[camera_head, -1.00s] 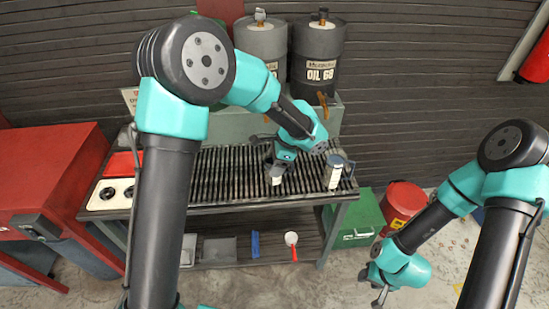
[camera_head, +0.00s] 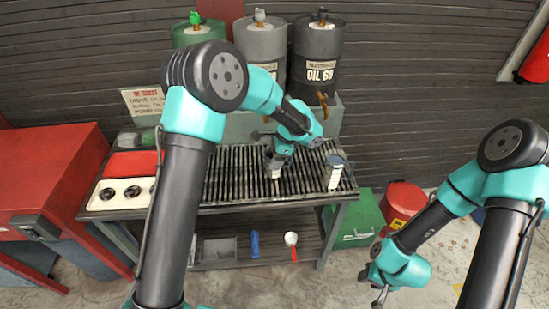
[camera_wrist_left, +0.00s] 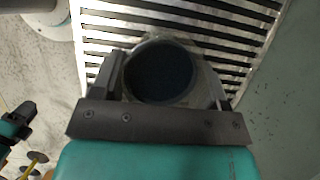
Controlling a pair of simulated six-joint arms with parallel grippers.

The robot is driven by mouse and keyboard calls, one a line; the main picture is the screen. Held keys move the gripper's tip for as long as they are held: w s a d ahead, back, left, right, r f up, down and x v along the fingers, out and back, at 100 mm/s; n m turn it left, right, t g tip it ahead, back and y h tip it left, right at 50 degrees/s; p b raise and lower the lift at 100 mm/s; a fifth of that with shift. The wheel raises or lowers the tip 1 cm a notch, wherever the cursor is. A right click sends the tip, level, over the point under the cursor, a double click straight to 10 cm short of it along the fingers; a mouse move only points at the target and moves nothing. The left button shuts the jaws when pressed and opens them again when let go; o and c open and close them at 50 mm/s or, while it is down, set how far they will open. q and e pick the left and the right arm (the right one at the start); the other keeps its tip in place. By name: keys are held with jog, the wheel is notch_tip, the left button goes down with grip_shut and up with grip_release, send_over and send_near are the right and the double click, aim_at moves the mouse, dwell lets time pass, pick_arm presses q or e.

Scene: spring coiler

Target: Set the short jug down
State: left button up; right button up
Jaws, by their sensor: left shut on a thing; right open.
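The short jug (camera_head: 275,172) is a small grey and white vessel at the slatted grill top (camera_head: 232,173) of the bench, in the middle of the head view. My left gripper (camera_head: 277,160) is shut on it from above. In the left wrist view the jug's round dark opening (camera_wrist_left: 160,74) sits between the fingers, with the slats behind it. I cannot tell whether its base touches the slats. A taller white and grey jug (camera_head: 335,172) stands on the right end of the grill. My right gripper (camera_head: 379,288) is open and empty, low at the right, away from the bench.
Several oil drums, one a black drum (camera_head: 318,55), stand behind the bench. A white panel with dark knobs (camera_head: 120,193) is at the grill's left end. A green box (camera_head: 355,220) and red bin (camera_head: 402,205) stand right of the bench. Slats between the jugs are clear.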

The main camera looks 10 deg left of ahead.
pick_arm(q)
jog(key=shift+f, duration=0.25)
jog(key=shift+f, duration=0.1)
jog(key=o, duration=1)
jog(key=v, duration=1.2)
jog(key=shift+a, duration=0.1)
